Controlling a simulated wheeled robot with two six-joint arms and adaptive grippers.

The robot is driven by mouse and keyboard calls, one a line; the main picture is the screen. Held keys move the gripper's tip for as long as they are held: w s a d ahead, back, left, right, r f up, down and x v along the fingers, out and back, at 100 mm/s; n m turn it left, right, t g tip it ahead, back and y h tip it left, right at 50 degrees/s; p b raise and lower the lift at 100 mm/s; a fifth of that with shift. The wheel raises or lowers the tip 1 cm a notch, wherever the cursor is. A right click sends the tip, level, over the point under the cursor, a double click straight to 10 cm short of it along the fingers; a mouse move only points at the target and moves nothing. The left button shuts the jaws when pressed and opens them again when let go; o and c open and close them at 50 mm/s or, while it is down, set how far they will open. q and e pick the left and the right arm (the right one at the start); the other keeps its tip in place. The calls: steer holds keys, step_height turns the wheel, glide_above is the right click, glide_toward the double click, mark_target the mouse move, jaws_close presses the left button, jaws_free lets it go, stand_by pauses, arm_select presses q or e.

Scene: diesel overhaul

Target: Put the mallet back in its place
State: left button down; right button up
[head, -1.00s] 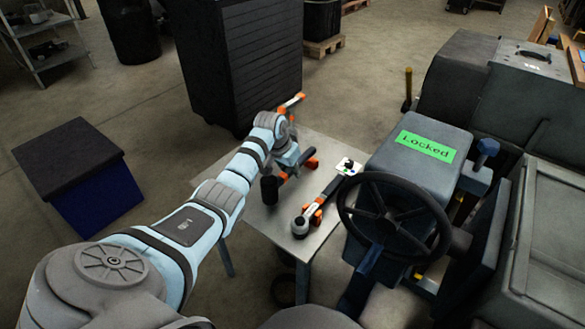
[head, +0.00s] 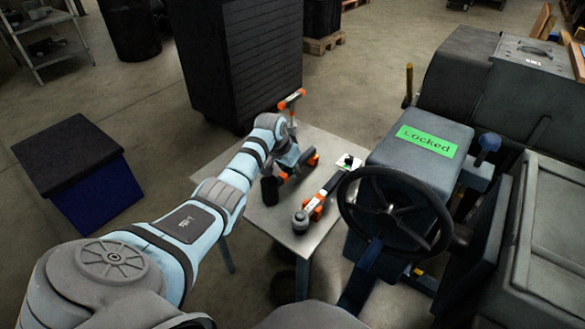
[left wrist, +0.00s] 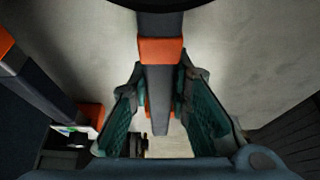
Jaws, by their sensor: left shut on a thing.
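The mallet (head: 291,98), with a grey head and orange ends, stands above the far side of the small metal table (head: 270,222) in the head view. My left gripper (head: 289,152) is partly hidden by my own wrist. In the left wrist view, the left gripper (left wrist: 165,112) has its green-lined fingers on either side of a dark handle with an orange band (left wrist: 161,50), and is shut on it. Orange and dark pieces (head: 311,159) show beside the gripper; I cannot tell how they join. My right gripper is not in view.
A long dark wrench (head: 325,195) lies in orange supports on the table's right side. A dark cylinder (head: 269,190) shows near the gripper. A black cabinet (head: 240,60) stands behind.

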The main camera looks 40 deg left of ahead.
arm_select(q)
steer(key=shift+f, duration=0.2)
steer(key=c, duration=1.4)
jaws_free()
steer(key=shift+r, duration=0.1)
steer(key=v, duration=1.2)
